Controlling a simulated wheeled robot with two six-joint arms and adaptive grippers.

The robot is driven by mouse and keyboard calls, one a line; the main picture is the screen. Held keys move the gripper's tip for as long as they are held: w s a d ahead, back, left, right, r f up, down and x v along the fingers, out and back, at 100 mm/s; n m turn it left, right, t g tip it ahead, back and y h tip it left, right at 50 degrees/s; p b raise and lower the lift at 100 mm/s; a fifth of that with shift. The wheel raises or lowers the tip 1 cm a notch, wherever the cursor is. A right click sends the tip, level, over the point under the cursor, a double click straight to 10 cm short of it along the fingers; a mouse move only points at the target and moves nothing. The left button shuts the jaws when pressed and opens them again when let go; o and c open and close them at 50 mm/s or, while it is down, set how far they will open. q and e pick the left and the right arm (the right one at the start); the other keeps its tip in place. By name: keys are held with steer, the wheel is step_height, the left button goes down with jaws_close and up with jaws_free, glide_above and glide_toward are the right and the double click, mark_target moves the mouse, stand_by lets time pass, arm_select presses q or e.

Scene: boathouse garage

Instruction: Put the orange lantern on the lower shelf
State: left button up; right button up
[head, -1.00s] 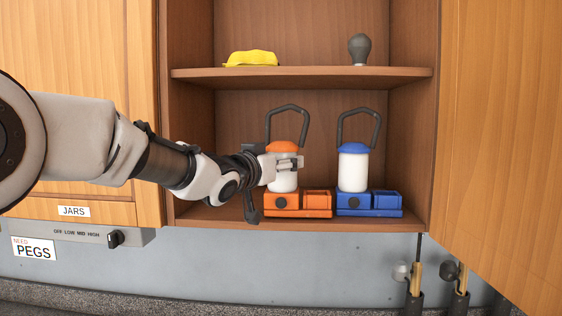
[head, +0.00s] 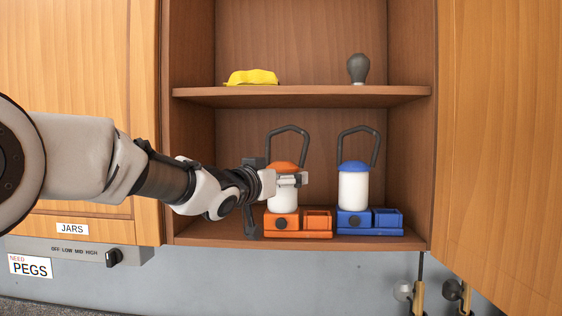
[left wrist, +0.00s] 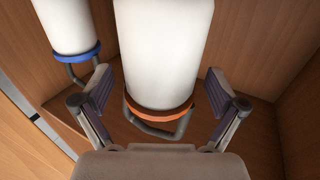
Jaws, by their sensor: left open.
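The orange lantern (head: 284,195) has a white body, an orange cap, a dark handle and an orange base with a tray. It stands upright on the lower shelf (head: 205,233), left of the blue lantern (head: 354,187). My left gripper (head: 290,180) is open at its upper body, just below the cap. In the left wrist view, the orange lantern (left wrist: 165,50) is between the two open fingers of my left gripper (left wrist: 160,105), with a gap on each side. The blue lantern (left wrist: 68,25) shows there at upper left. My right gripper is not in view.
The upper shelf (head: 300,96) holds a yellow cloth-like item (head: 251,77) and a grey bulb-shaped object (head: 358,68). An open cabinet door (head: 495,150) stands at the right. The lower shelf is free right of the blue lantern only in a narrow strip.

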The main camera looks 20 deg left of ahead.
mark_target(281, 130)
arm_select(q)
step_height(281, 130, up, 9)
steer(key=shift+f, duration=0.1)
steer(key=shift+s, duration=0.1)
stand_by(0.3)
stand_by(0.4)
